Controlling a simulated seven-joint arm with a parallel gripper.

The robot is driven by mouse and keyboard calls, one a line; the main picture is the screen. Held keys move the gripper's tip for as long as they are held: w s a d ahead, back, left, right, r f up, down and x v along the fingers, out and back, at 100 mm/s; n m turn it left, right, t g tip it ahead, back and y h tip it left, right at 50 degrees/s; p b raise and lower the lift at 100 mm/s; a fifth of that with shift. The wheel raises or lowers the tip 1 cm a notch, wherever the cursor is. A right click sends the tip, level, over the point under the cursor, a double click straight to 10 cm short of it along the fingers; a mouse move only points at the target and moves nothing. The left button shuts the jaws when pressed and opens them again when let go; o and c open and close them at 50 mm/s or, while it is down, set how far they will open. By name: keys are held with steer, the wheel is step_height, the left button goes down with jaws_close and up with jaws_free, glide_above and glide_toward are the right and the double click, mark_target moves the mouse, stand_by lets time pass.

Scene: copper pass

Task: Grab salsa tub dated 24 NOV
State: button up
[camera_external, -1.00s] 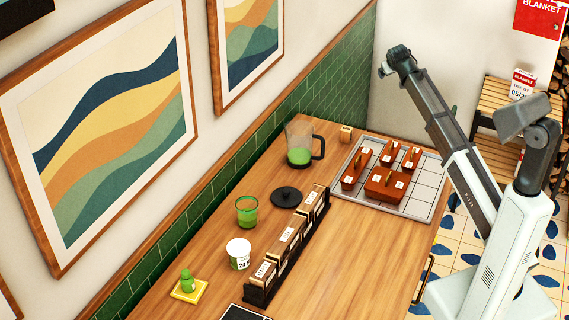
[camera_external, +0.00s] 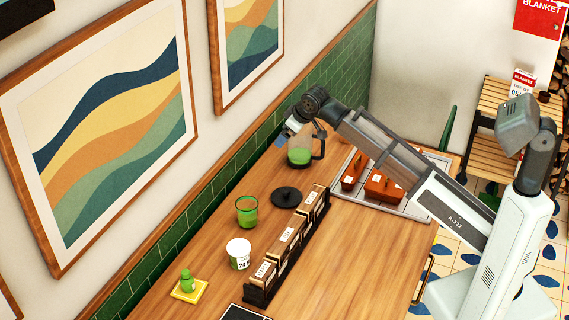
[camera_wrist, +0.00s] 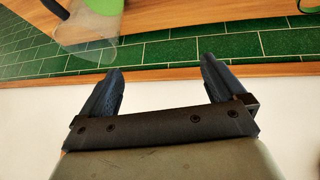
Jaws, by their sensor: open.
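The salsa tub (camera_external: 239,262) is a white tub with dark print that reads "24" and a partly legible letter. It stands upright on the wooden counter in the external view, left of the dark rack. It does not show in the wrist view. My gripper (camera_external: 281,142) is beside the pitcher near the tiled wall, well beyond the tub towards the far end. In the wrist view my gripper (camera_wrist: 161,67) has its two dark fingers wide apart with nothing between them.
A clear pitcher (camera_external: 300,157) with green liquid stands close to my gripper.

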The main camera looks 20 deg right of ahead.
steer(key=s+a+f+n+g+y, duration=0.1)
steer(key=s+a+f+n+g, duration=0.15)
steer(key=s+a, duration=1.1)
steer(key=n+g, duration=0.2)
steer(key=n, duration=0.2)
glide_toward(239, 248)
steer(key=x, duration=0.7)
steer(key=shift+w+d+f, duration=0.1)
steer(key=shift+d+f, duration=0.1)
steer(key=shift+f, duration=0.05)
steer(key=shift+y, duration=0.3)
steer(key=shift+a+x, duration=0.2)
steer(key=shift+x, duration=2.55)
steer(key=shift+r, duration=0.1)
steer(key=shift+c, duration=0.2)
steer(key=c, duration=1.1)
